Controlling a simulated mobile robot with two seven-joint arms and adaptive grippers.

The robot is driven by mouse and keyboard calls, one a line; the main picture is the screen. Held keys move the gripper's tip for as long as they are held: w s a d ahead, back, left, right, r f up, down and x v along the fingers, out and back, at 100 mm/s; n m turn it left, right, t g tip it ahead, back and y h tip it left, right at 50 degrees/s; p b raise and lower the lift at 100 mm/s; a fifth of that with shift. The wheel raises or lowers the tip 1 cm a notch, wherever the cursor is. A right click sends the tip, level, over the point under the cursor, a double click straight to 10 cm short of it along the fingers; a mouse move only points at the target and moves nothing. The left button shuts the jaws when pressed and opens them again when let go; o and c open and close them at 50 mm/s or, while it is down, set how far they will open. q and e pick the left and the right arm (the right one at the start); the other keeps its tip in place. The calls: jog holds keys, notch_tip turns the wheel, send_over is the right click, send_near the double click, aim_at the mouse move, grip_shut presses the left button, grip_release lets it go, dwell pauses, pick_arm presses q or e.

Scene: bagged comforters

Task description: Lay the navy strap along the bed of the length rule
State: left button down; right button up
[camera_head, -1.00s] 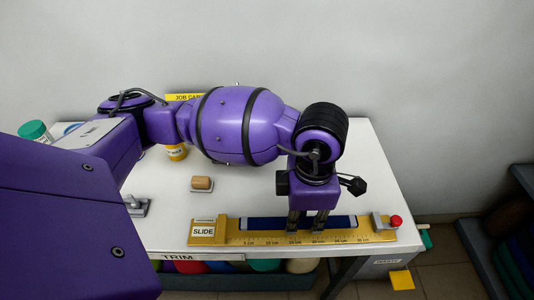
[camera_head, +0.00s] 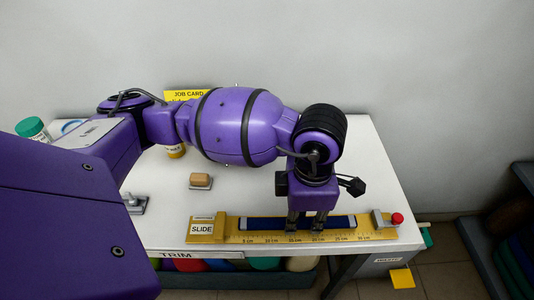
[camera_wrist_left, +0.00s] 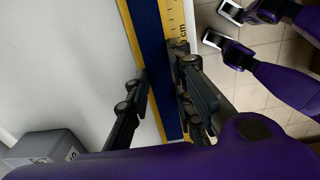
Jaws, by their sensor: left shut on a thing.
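The length rule (camera_head: 270,238) is a yellow-brown bar with cm marks along the front edge of the white table. It has a block marked SLIDE (camera_head: 202,229) at its left end. The navy strap (camera_head: 340,221) lies lengthwise in the rule's bed, behind the marks. It also shows in the left wrist view (camera_wrist_left: 152,45) as a long straight band. My left gripper (camera_head: 305,228) points down over the middle of the rule, shut on the strap, with one finger on each side of it. The fingers hide part of the strap.
A metal stop with a red knob (camera_head: 397,218) is at the rule's right end. A tan block (camera_head: 201,180) on a grey base sits behind the rule. A yellow job card (camera_head: 188,94) stands at the back. The table's right rear is clear.

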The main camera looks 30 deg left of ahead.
pick_arm(q)
jog(key=shift+f, duration=0.15)
jog(key=c, duration=2)
grip_release()
jog(key=o, duration=0.5)
jog(key=shift+o, duration=0.8)
jog(key=o, duration=0.5)
